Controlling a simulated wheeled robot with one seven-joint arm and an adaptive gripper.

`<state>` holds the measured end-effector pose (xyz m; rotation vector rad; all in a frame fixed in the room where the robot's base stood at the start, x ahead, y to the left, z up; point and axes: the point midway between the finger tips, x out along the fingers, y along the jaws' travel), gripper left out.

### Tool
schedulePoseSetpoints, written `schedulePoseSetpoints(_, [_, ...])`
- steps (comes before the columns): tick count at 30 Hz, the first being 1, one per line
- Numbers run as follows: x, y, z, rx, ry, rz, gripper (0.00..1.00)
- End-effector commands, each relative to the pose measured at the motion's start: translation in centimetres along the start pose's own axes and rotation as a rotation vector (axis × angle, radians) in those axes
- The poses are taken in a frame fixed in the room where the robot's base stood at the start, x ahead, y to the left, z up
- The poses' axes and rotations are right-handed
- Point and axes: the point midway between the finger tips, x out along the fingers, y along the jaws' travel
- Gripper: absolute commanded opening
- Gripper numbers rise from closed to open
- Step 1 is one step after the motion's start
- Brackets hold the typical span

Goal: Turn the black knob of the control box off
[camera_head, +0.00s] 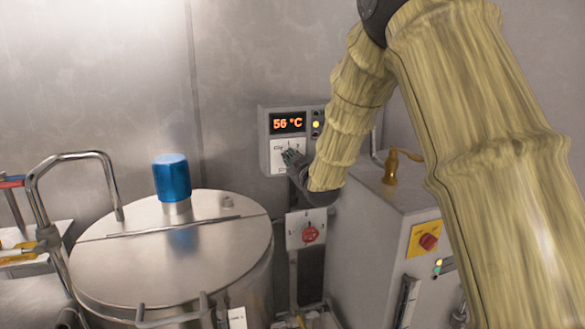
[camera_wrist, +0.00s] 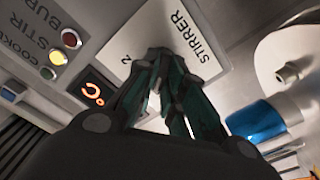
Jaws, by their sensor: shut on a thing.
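The grey control box (camera_head: 266,128) is mounted on the metal wall and its display (camera_head: 288,123) reads 56 °C in orange. Its white plate, marked STIRRER (camera_wrist: 205,42) in the wrist view, lies under my fingertips. My gripper (camera_head: 291,157) is at this plate, reaching in from the right. In the wrist view my gripper (camera_wrist: 172,66) has its dark green fingertips close together at the plate, shut on the black knob. The knob itself is hidden by the fingers, so its angle cannot be seen.
Indicator lights (camera_wrist: 57,57) sit beside the display. A steel vat (camera_head: 150,250) with a blue cap (camera_head: 171,177) stands to the left. A red knob (camera_head: 310,234) is below the box. A grey cabinet (camera_head: 370,240) with a red switch (camera_head: 428,242) stands right.

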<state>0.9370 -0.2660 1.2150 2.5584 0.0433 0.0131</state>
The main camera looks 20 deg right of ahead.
Motion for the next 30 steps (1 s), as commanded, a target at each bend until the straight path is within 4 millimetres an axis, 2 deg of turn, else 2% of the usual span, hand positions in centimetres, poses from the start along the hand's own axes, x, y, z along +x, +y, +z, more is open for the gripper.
schedulePoseSetpoints(12, [-0.02,-0.26,0.13,-0.193,0.000,-0.002,0.00])
schedulePoseSetpoints(28, [-0.02,-0.18,0.08,-0.219,-0.001,-0.002,0.00])
schedulePoseSetpoints(29, [-0.02,-0.18,0.08,-0.219,-0.001,-0.002,0.13])
schedulePoseSetpoints(30, [-0.02,-0.18,0.08,-0.219,-0.001,-0.002,0.21])
